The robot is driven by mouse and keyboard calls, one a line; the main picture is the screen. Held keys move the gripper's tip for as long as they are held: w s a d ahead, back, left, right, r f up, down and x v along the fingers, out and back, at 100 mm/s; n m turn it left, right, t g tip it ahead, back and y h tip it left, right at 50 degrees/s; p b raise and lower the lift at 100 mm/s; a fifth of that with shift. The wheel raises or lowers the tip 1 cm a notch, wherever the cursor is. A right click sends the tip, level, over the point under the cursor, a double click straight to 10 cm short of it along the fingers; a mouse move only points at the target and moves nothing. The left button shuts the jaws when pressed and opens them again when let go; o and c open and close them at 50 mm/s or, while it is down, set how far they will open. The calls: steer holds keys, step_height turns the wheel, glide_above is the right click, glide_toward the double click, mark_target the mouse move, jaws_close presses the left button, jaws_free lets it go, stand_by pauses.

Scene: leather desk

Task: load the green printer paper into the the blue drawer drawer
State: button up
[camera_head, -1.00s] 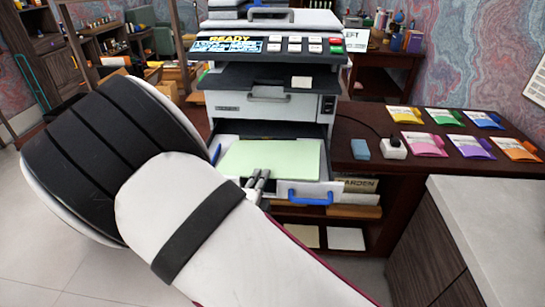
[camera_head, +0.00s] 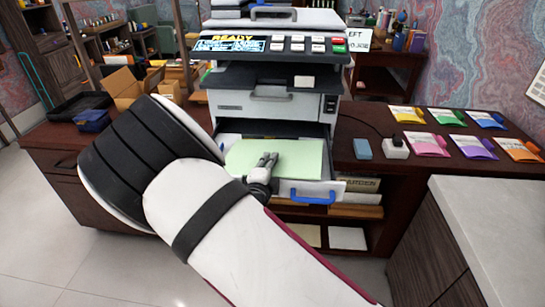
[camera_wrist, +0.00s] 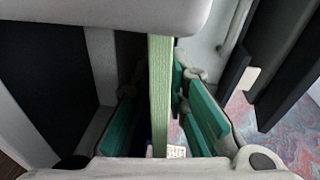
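The pale green printer paper stack (camera_head: 300,158) lies in the open lower drawer (camera_head: 332,188) of the printer, the one with a blue handle (camera_head: 312,198). My gripper (camera_head: 266,160) is at the paper's front left part. In the wrist view the stack's edge (camera_wrist: 160,95) runs between the two fingers (camera_wrist: 162,125), with gaps visible on both sides, so the gripper looks open around it. The green finger pads stand apart. Whether the paper is fully flat on the drawer floor is hidden.
The printer (camera_head: 268,100) shows "READY" on its panel (camera_head: 232,44). Coloured packets (camera_head: 426,144), a blue block (camera_head: 363,149) and a white socket box (camera_head: 395,149) are on the desk at right. A grey counter (camera_head: 490,215) stands front right. A cardboard box (camera_head: 125,88) and dark trays are at left.

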jaws_close()
steer(key=shift+r, duration=0.2)
step_height(320, 180, up, 10)
steer(key=shift+f, duration=0.15)
stand_by(0.3)
steer(key=shift+f, duration=4.8)
steer(key=shift+f, duration=0.1)
steer(key=shift+o, duration=2)
jaws_free()
steer(key=shift+f, duration=0.15)
